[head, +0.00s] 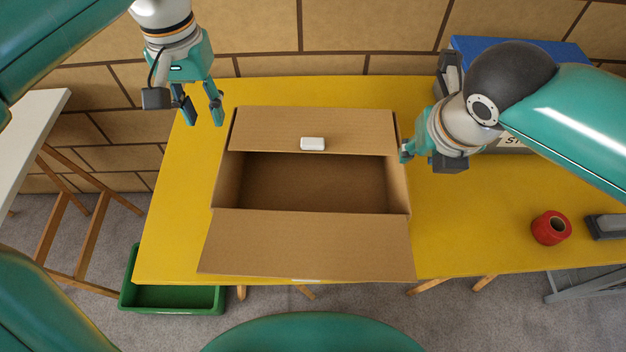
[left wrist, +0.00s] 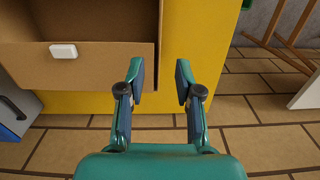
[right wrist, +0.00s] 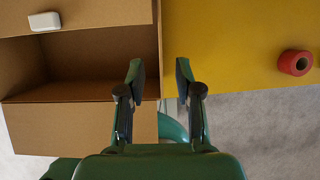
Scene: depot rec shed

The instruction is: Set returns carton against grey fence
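The open brown returns carton (head: 313,245) sits on the yellow table (head: 175,235). Its front and back flaps are folded out, and the part of its inside that shows looks empty. A small white block (head: 312,144) lies on its back flap. My left gripper (head: 204,117) is open and empty near the back left corner. In the left wrist view (left wrist: 160,85) the carton's edge appears between its spread fingers. My right gripper (head: 406,151) is by the back right corner. The right wrist view (right wrist: 160,78) shows it open, with the carton's side edge between its fingers. I cannot clearly identify the grey fence.
A red tape roll (head: 551,228) and a grey object (head: 606,226) lie to the right. A blue-topped box (head: 560,52) stands at the back right, partly behind my right arm. A green bin (head: 172,299) is on the floor.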

